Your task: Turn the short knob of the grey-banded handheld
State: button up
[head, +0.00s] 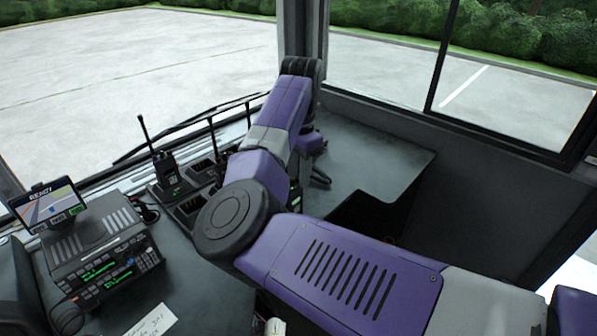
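A black handheld radio (166,168) with an upright antenna stands in a charger rack at the left of my arm; I cannot make out a grey band on it. A second handheld (219,162) stands to its right, partly behind my arm. A third antenna (248,113) rises further right, its body hidden by my arm. Which one is grey-banded, and its short knob, I cannot tell. My gripper (319,179) hangs to the right of the rack above the dark dashboard, mostly hidden behind my wrist; its opening and contents do not show clearly.
A radio console (105,250) with green displays and a small navigation screen (47,207) stand at the left. A paper note (151,322) lies at the front. The charger rack (187,207) has empty-looking slots. The dashboard (375,160) right of my gripper is clear; the windscreen is behind.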

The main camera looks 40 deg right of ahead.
jog(key=shift+c, duration=0.4)
grip_shut()
jog(key=shift+r, duration=0.1)
jog(key=shift+r+p, duration=0.1)
jog(key=shift+p, duration=0.5)
jog(key=shift+s+d+r+n+p, duration=0.1)
jog(key=shift+n+p, duration=0.8)
jog(key=shift+p, duration=0.15)
jog(key=shift+f+n+p, duration=0.25)
jog(key=shift+n+p, duration=0.2)
jog(key=shift+n, duration=0.15)
jog(key=shift+o, duration=0.4)
grip_release()
